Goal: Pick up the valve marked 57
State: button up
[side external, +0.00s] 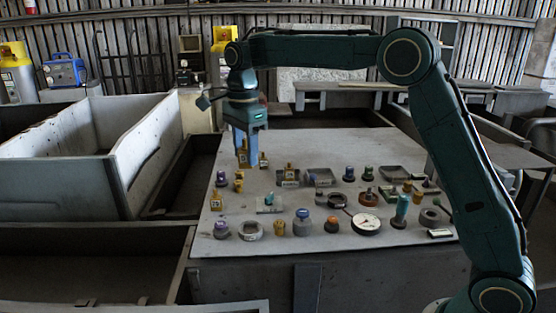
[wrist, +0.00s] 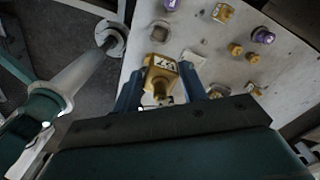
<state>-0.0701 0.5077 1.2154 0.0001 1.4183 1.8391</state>
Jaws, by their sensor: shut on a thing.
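My gripper (side external: 246,150) points down over the far left part of the grey table. Its blue fingers are shut on a brass valve (side external: 243,160) with a white label. In the wrist view my gripper (wrist: 162,88) has one finger on each side of this valve (wrist: 160,72). The label's dark marking is too blurred to read surely. I cannot tell whether the valve touches the table. Another labelled brass valve (side external: 216,201) stands at the table's left edge, and one more (side external: 290,174) stands right of my gripper.
The grey table (side external: 330,243) holds several small parts: knobs, fittings, trays and a round gauge (side external: 366,223). A purple-topped part (side external: 221,179) and small brass fittings (side external: 239,181) stand close in front of my gripper. Large grey bins (side external: 70,185) lie to the left.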

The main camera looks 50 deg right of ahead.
jog(key=shift+r, duration=0.55)
jog(key=shift+d, duration=0.1)
